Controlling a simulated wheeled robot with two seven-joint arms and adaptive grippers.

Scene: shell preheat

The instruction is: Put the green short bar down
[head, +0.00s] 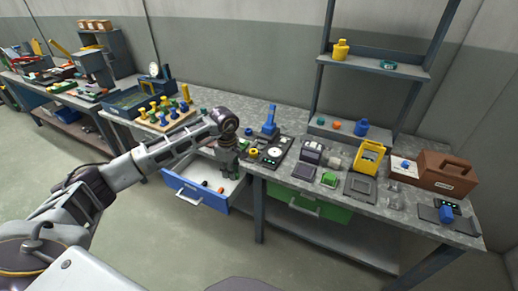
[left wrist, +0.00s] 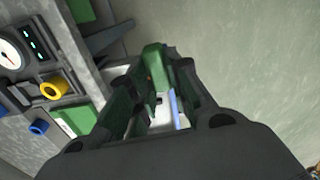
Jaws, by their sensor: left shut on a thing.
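My left gripper (head: 229,172) is shut on the green short bar, just above the open blue drawer (head: 200,194) at the bench front. In the left wrist view the green short bar (left wrist: 155,62) sits between the fingers of the left gripper (left wrist: 155,88). White drawer inside and a blue edge show below it there. In the head view the bar is small and mostly hidden by the fingers. I cannot tell whether it touches the drawer floor. My right gripper is not in view.
Small dark and red items (head: 220,189) lie in the drawer. A shut green drawer (head: 305,206) is to its right. The grey bench (head: 290,175) above is crowded: a blue-handled press (head: 269,125), a yellow device (head: 369,158) and a brown toolbox (head: 447,174).

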